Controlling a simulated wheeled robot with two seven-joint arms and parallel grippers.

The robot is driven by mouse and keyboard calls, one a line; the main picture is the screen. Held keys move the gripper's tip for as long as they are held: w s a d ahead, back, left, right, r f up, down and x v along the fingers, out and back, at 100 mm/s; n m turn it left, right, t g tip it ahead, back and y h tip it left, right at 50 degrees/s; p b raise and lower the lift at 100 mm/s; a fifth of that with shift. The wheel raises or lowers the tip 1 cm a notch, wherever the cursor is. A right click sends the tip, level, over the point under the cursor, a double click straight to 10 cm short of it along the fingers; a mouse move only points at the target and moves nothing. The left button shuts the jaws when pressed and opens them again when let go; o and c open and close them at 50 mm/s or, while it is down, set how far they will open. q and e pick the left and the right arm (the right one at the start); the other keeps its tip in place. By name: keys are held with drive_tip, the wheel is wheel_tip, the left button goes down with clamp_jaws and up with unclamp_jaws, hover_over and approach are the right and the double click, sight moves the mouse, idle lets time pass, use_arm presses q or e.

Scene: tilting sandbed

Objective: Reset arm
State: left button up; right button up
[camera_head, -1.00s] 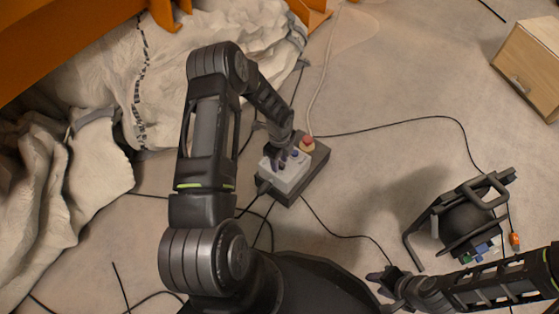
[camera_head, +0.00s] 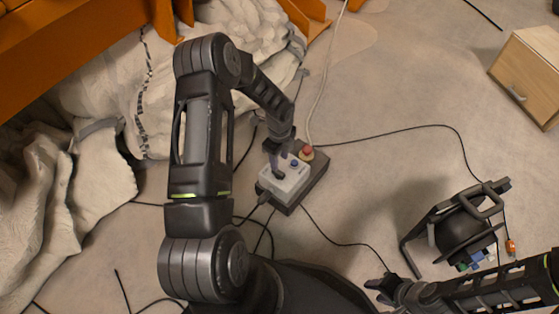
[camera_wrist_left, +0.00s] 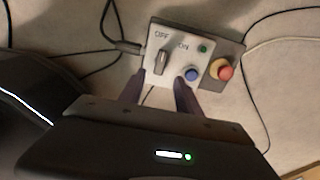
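A control box (camera_head: 292,184) with a light panel lies on the floor at the middle of the head view. The left wrist view shows its panel (camera_wrist_left: 170,40), with a grey knob (camera_wrist_left: 161,62) by the OFF and ON marks, a blue button (camera_wrist_left: 192,74), a small green light or button (camera_wrist_left: 204,48) and a red button (camera_wrist_left: 222,69). My left gripper (camera_wrist_left: 160,88) is open and empty, its two fingers apart at the panel's near edge. Contact cannot be told. My right gripper (camera_head: 378,285) is at the lower right, fingers spread, with nothing between them.
Black cables (camera_head: 345,243) run over the floor around the box. A dark framed device (camera_head: 462,230) stands at right, near my right arm. A wooden cabinet (camera_head: 530,75) is at upper right. Pale sacks (camera_head: 105,90) and an orange frame (camera_head: 75,45) fill the upper left.

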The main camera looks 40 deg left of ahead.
idle(0.6)
use_arm(q)
drive_tip(key=shift+w+d+n, duration=0.1)
drive_tip(key=shift+w+n, duration=0.2)
drive_tip(key=shift+n, duration=0.3)
drive_tip(key=s+d+f+n+t+h, duration=0.2)
drive_tip(key=s+d+n+h, duration=0.1)
drive_tip(key=d+n, duration=1)
drive_tip(key=s+d+r+n, duration=0.2)
drive_tip(key=s+d+n, duration=0.4)
drive_tip(key=s+d, duration=1)
wheel_tip(320, 180, up, 27)
drive_tip(key=s+g+h+p, duration=0.1)
drive_tip(key=s+p, duration=0.1)
drive_tip(key=p, duration=2.6)
drive_tip(key=shift+s+d, duration=0.15)
drive_tip(key=shift+d, duration=0.05)
use_arm(e)
wheel_tip(320, 180, up, 28)
drive_tip(key=s+a, duration=0.1)
drive_tip(key=shift+s+a, duration=0.3)
